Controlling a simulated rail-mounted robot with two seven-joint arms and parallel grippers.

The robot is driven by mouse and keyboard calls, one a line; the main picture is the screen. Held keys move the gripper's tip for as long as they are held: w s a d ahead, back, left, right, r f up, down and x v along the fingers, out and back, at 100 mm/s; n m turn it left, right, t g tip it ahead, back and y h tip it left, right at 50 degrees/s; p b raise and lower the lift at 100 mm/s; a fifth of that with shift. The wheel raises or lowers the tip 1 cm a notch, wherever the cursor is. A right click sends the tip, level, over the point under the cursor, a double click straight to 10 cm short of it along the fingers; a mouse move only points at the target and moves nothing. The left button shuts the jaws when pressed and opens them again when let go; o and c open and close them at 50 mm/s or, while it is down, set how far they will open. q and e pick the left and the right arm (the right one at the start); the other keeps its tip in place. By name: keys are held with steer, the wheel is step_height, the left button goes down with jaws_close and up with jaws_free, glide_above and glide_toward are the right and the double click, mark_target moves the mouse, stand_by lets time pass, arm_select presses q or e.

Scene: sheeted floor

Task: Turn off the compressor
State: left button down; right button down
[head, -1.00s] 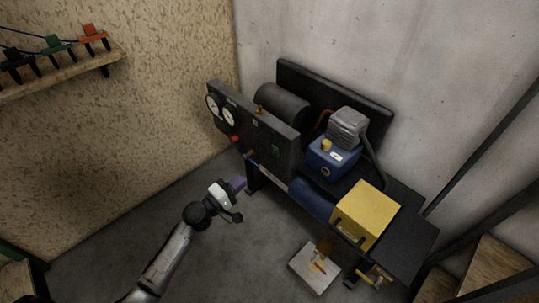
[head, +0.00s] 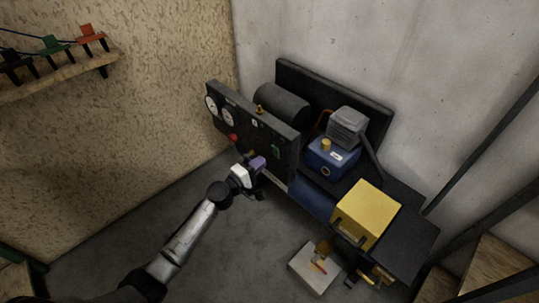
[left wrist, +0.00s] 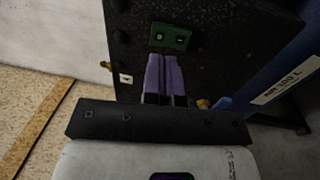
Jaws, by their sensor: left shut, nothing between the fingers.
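The compressor has a blue unit (head: 318,160) with a grey finned top (head: 346,127), on a dark stand. A dark upright panel (head: 262,136) stands in front of it at the left, with two white gauges (head: 228,118) and a red knob (head: 233,137). A small green plate (head: 275,149) is on the panel; in the left wrist view the green plate (left wrist: 171,37) shows two round buttons. My left gripper (head: 259,162), with purple fingers, is shut and empty close to the panel, below the green plate. In the left wrist view its fingertips (left wrist: 165,56) appear just under the plate; contact cannot be told.
A yellow box (head: 372,210) sits at the right of the stand. A pale square plate with a brass part (head: 315,270) lies on the floor below. A wooden shelf (head: 60,78) with coloured clips is on the left wall.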

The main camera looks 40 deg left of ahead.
mark_target(275, 151)
arm_select(q)
steer(key=shift+w+d+r+b, duration=0.15)
steer(key=shift+w, duration=1.05)
steer(key=shift+w+d+r+b, duration=0.1)
steer(key=shift+w+d+b, duration=0.05)
steer(key=shift+w, duration=1.05)
steer(key=shift+r, duration=0.1)
steer(key=r+g+p, duration=0.1)
steer(key=p, duration=0.4)
steer(key=shift+w+p, duration=0.2)
steer(key=shift+p, duration=0.15)
steer(key=shift+f+b, duration=0.3)
steer(key=shift+f, duration=0.2)
steer(key=shift+s, duration=0.1)
